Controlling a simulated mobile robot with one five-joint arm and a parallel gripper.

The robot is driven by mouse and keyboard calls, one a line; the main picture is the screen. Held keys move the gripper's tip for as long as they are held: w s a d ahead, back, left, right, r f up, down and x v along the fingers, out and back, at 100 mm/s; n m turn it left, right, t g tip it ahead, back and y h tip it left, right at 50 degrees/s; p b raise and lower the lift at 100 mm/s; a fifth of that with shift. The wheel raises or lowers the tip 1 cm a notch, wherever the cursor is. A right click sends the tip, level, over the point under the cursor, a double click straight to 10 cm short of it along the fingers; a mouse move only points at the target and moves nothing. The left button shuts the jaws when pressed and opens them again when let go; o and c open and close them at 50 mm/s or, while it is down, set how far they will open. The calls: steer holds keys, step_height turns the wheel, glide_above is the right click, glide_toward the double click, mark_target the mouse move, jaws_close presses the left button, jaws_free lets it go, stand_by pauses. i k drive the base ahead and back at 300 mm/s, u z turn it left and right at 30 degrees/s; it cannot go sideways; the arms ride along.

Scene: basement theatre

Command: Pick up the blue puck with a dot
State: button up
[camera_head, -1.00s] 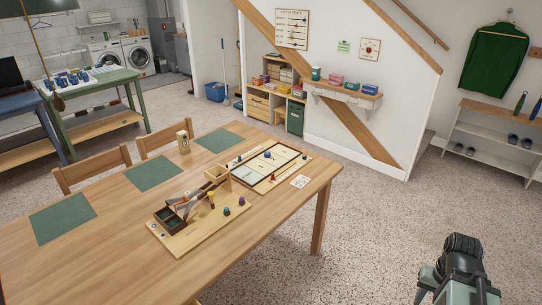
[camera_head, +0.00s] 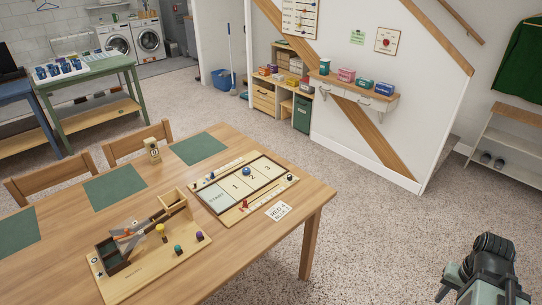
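A small blue puck (camera_head: 246,171) lies on the numbered lanes of a flat game board (camera_head: 215,201) on the wooden table (camera_head: 70,267). It is too small in this view to make out a dot on it. Part of my arm shows at the lower right, well away from the puck and beyond the table's right edge. I cannot make out any gripper fingers there.
A wooden tray (camera_head: 113,285) with tools and coloured pegs stands left of the board. A white card (camera_head: 278,211) lies near the table's right edge. Green mats (camera_head: 198,149) line the far side, with chairs (camera_head: 137,143) beyond. Carpet right of the table is clear.

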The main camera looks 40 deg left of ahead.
mark_target(246, 171)
steer(key=u, duration=0.05)
steer(key=i, duration=2.65)
steer(key=u, duration=4.85)
steer(key=i, duration=1.05)
steer(key=z, duration=0.1)
